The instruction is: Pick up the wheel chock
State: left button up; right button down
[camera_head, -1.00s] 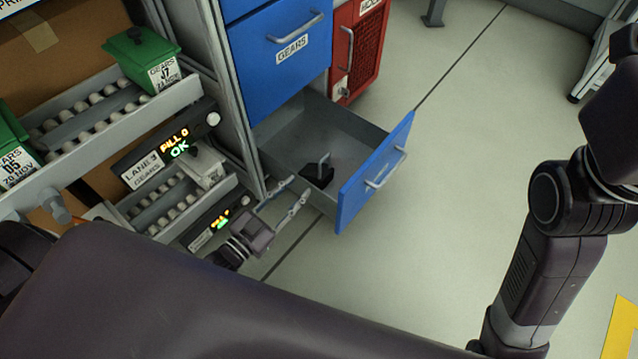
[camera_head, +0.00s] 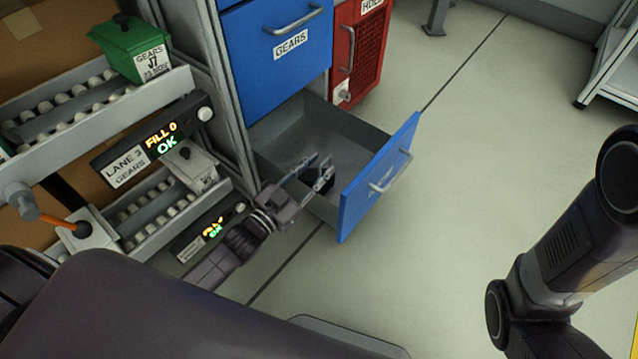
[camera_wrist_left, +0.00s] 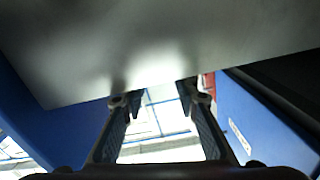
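The wheel chock (camera_head: 311,192) is a dark block inside the open lower drawer (camera_head: 350,126), near the drawer's front. My left gripper and its fingers hide most of it, including its handle. My left gripper (camera_head: 319,166) reaches over the drawer's near side wall with its fingers apart, just at the chock in the picture. I cannot tell whether they touch it. In the left wrist view the fingers (camera_wrist_left: 160,98) are spread with nothing visible between them. My right arm shows at the right, but its gripper is out of view.
The blue drawer front (camera_head: 378,178) stands out over the floor. A closed blue GEARS drawer (camera_head: 275,60) is above, with a red cabinet (camera_head: 360,50) behind. Roller lanes with a green bin (camera_head: 130,50) stand left. The floor (camera_head: 480,190) to the right is clear.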

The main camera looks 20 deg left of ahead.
pick_arm(q)
jog(key=shift+b+x, duration=0.45)
jog(key=shift+x, duration=0.65)
grip_shut()
